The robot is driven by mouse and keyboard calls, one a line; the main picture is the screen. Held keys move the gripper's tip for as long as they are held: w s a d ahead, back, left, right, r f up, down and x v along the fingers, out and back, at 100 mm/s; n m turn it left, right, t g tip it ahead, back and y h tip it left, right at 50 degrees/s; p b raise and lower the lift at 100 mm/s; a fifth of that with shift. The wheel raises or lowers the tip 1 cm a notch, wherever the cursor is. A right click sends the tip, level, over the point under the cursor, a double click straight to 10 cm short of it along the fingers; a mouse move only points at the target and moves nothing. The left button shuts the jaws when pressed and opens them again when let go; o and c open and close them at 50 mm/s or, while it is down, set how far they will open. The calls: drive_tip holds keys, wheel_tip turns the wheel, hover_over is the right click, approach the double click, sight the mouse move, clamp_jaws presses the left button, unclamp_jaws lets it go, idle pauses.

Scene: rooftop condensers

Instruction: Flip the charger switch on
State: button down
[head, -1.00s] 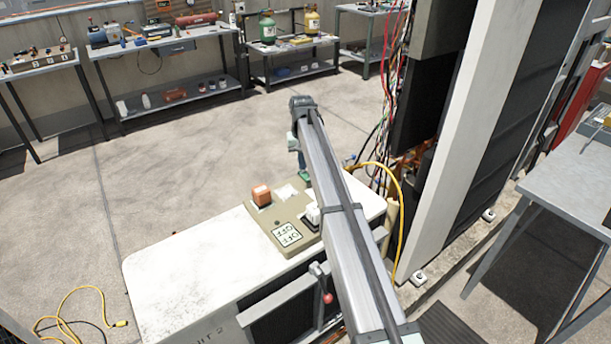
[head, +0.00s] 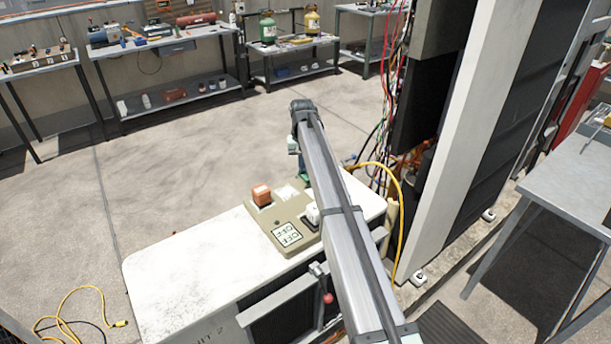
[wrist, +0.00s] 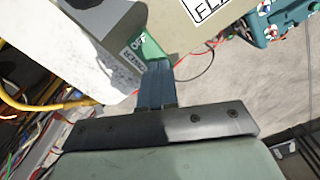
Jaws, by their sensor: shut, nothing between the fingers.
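In the wrist view my gripper (wrist: 157,88) is shut, its dark blue fingers together and empty. The fingertips are at the lower edge of a green part (wrist: 148,46) marked OFF; I cannot tell if they touch it. I cannot tell for certain that this part is the charger switch. My arm hides part of the panel.
A yellow cable (head: 402,205) and loose wires hang beside the tall cabinet (head: 465,130) on the right. A red-knobbed lever (head: 327,298) sticks out at the cabinet front. Benches line the back. The floor at left is mostly clear.

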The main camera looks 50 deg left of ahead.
drive_tip(key=shift+f, duration=0.4)
idle(0.3)
drive_tip(key=shift+r, duration=3.5)
drive_tip(key=shift+d, duration=0.1)
